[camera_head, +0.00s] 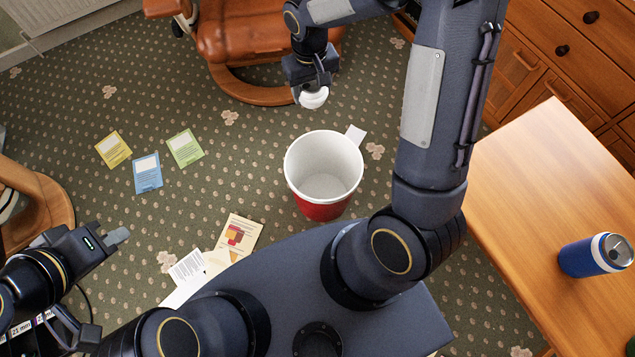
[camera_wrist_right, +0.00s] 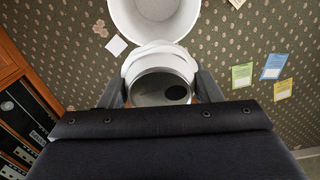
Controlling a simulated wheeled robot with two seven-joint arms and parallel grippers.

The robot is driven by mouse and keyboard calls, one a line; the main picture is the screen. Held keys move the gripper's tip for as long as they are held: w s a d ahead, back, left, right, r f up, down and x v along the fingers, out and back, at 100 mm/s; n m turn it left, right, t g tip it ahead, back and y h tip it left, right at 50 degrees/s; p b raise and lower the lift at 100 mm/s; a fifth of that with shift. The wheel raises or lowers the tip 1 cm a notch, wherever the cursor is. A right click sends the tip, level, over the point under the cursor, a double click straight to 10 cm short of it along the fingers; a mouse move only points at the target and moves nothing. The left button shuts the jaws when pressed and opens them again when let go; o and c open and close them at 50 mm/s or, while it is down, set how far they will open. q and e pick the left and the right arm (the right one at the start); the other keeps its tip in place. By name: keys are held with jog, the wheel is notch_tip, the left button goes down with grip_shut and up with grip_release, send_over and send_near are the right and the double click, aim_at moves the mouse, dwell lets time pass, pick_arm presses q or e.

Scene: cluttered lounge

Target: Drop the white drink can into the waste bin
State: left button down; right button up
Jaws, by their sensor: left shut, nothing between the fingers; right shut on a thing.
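The white drink can (camera_head: 314,97) is in my right gripper (camera_head: 311,88), which is shut on it above the carpet, just behind the bin's far rim in the head view. In the right wrist view the can (camera_wrist_right: 160,60) sits between the two fingers (camera_wrist_right: 161,88), its end facing the camera. The waste bin (camera_head: 323,203), red outside and white inside, stands upright on the carpet and looks empty. Its white inside also shows beyond the can in the right wrist view (camera_wrist_right: 155,12). My left gripper (camera_head: 118,236) is shut and empty at the lower left.
A wooden table (camera_head: 520,170) at the right bears a blue can (camera_head: 597,255). A brown leather chair (camera_head: 240,35) stands behind. Yellow (camera_head: 114,149), blue (camera_head: 148,173) and green (camera_head: 185,148) cards and a leaflet (camera_head: 234,240) lie on the carpet. Wooden drawers (camera_head: 570,50) stand at the upper right.

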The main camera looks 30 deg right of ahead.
jog(key=s+d+f+b, duration=0.1)
jog(key=f+b, duration=0.5)
jog(key=f, duration=0.6)
jog(key=s+d+f+m+b, duration=0.1)
jog(key=s+f+b, duration=0.3)
jog(key=f, duration=0.8)
jog(key=shift+s+d+f+b, duration=0.3)
jog(key=shift+d+b, duration=0.2)
jog(key=shift+b, duration=0.35)
jog(key=o, duration=1)
notch_tip(320, 180, up, 8)
jog(key=p, duration=0.3)
jog(key=shift+p, duration=0.3)
